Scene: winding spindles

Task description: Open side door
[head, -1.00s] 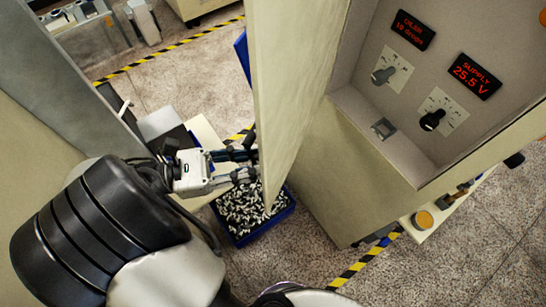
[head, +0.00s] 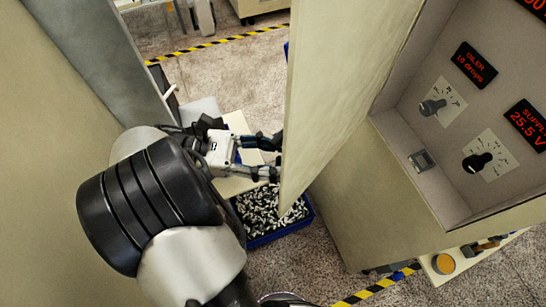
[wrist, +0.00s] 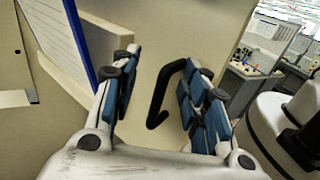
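The cream side door (head: 335,85) stands out at an angle from the cabinet (head: 365,200) in the head view. My gripper (head: 277,157) is at the door's left edge, with its fingers reaching to the far face, which is hidden there. In the wrist view the door (wrist: 165,30) fills the middle and carries a black bar handle (wrist: 158,100). The fingers of my gripper (wrist: 162,72) are apart, with the handle between them, nearer the right finger. I see a gap between the left finger and the handle; contact on the right is unclear.
A blue bin (head: 265,215) of small black-and-white pieces sits on the floor below my gripper. A control panel (head: 465,125) with knobs and red displays is on the right. Yellow-black tape (head: 215,43) marks the floor. A grey column (head: 95,60) stands at left.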

